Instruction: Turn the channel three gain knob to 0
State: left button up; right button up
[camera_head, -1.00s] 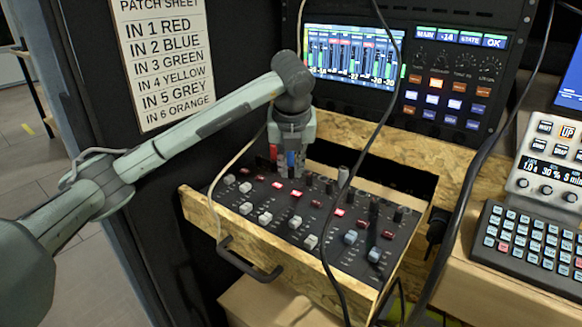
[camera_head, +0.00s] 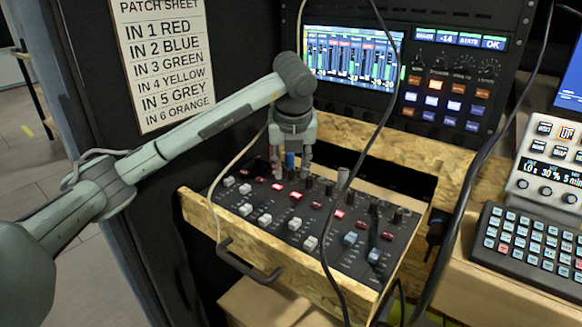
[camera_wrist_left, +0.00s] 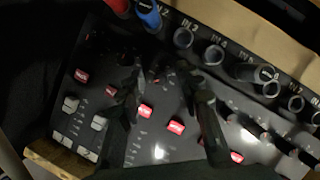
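The mixer panel (camera_head: 270,228) lies in an open plywood drawer, with rows of small dark knobs and red, white and blue-grey buttons. My left gripper (camera_head: 290,172) points down over the panel's back-left part, near the input sockets. Its fingers are spread apart and nothing is held between them. In the left wrist view the open fingers (camera_wrist_left: 170,100) straddle a dark patch below the IN 3 socket (camera_wrist_left: 183,38). The channel three gain knob is too dark there to make out, and its pointer cannot be read. My right gripper is not in view.
A blue plug (camera_wrist_left: 148,15) and a red plug (camera_wrist_left: 118,6) stand by the sockets, close to the gripper. A black cable (camera_head: 327,225) hangs across the drawer's front. A drawer handle (camera_head: 250,262), rack screen (camera_head: 352,57) and keypad (camera_head: 530,243) are around it.

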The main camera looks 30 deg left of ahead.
pick_arm(q)
jog(key=v, duration=1.2)
dwell(0.4)
